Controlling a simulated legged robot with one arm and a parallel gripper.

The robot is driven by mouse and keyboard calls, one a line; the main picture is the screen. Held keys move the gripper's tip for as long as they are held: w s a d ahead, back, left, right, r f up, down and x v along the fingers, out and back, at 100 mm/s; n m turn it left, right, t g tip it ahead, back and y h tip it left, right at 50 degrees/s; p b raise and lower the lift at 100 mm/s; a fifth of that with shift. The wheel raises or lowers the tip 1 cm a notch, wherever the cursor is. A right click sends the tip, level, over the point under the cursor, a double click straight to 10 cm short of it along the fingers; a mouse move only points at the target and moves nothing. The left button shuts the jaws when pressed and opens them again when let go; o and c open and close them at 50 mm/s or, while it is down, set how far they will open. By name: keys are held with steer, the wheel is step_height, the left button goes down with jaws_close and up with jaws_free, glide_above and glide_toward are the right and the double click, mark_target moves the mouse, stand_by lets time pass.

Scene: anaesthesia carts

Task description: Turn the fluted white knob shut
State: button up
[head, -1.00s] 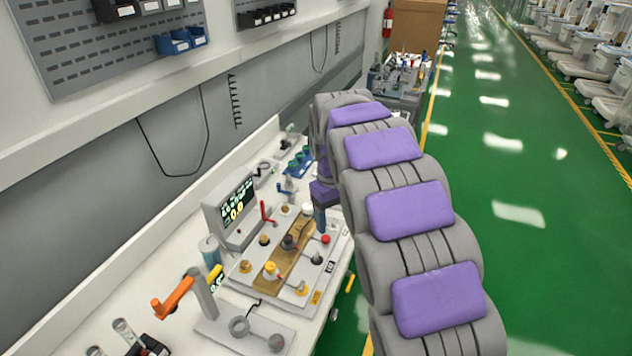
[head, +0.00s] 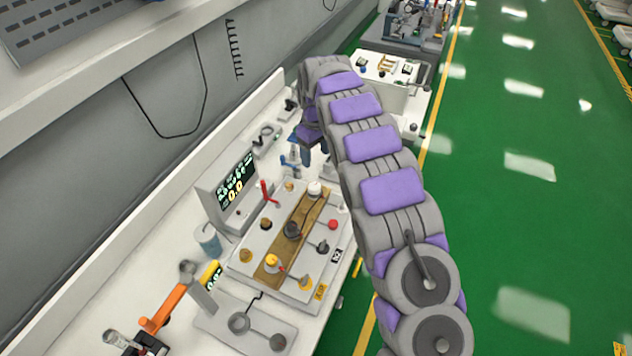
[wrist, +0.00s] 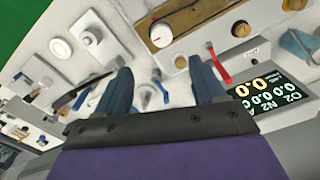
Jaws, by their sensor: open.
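The white knob (head: 314,188) stands at the far end of a brown strip on the grey control panel. In the wrist view a white knob (wrist: 162,36) on the brown strip shows just beyond my fingertips; fluting is too small to make out. My gripper (wrist: 160,72) is open, with blue-grey fingers apart and nothing between them. In the head view my gripper (head: 311,148) hangs beyond the panel's far edge, apart from the knob. How far the knob is turned cannot be told.
A red lever (head: 265,191) and a lit display (head: 237,188) stand left of the knob. Black, yellow and red knobs share the panel. An orange-handled tool (head: 165,308) lies nearer.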

mark_target(314, 185)
steer(key=f+b, duration=0.1)
steer(key=f, duration=1.3)
steer(key=shift+a, duration=0.2)
steer(key=shift+a, duration=0.1)
steer(key=shift+c, duration=0.2)
steer(key=c, duration=1)
steer(key=shift+m, duration=0.4)
